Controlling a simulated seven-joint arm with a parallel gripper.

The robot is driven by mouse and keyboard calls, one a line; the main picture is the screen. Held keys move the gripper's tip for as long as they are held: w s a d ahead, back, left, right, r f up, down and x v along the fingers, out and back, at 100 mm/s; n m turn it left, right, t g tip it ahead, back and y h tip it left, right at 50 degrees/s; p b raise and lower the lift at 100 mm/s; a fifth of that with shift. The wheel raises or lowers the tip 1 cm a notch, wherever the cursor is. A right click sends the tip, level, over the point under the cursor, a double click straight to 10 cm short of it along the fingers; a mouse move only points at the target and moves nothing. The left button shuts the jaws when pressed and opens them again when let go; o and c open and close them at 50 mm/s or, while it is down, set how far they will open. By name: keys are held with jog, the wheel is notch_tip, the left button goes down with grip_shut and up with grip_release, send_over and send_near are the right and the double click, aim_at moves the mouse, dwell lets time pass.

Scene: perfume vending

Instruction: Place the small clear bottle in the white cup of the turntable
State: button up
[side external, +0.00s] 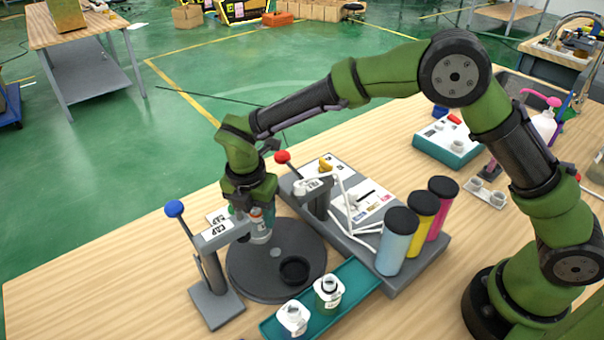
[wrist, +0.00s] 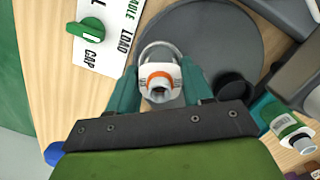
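The small clear bottle (wrist: 163,82), with an orange ring at its neck, is upright between the green fingers of my gripper (wrist: 162,88). In the side view the bottle (side external: 261,224) shows just under my gripper (side external: 258,210), over the back part of the dark turntable (side external: 240,272). The turntable's white cup (wrist: 160,46) shows as a pale rim around the far side of the bottle in the wrist view. The bottle lines up with this cup, but I cannot tell how deep it sits. The fingers are closed on the bottle's sides.
A black cup (side external: 294,270) stands on the turntable's front. The blue-knobbed lever press (side external: 213,262) is close on the left; the red-knobbed lever stand (side external: 317,195) is at the right. A teal tray (side external: 352,290) with two other bottles lies in front.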

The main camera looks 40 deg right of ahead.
aim_at(253, 218)
jog(key=shift+o, duration=1.4)
jog(key=shift+r, duration=0.15)
notch_tip(253, 218, up, 12)
jog(key=a, duration=0.1)
jog(key=s+d+r+m+t+y, duration=0.1)
jog(key=s+d+r+m, duration=0.4)
jog(key=d+r+m, duration=0.25)
jog(key=s+d+m+t+y, duration=0.2)
jog(key=s+d+m+t, duration=0.3)
jog(key=s+d+m, duration=0.9)
jog(key=s+m, duration=0.1)
jog(key=m, duration=0.6)
jog(key=shift+s+d+f, duration=0.3)
jog(key=shift+d+f, duration=0.1)
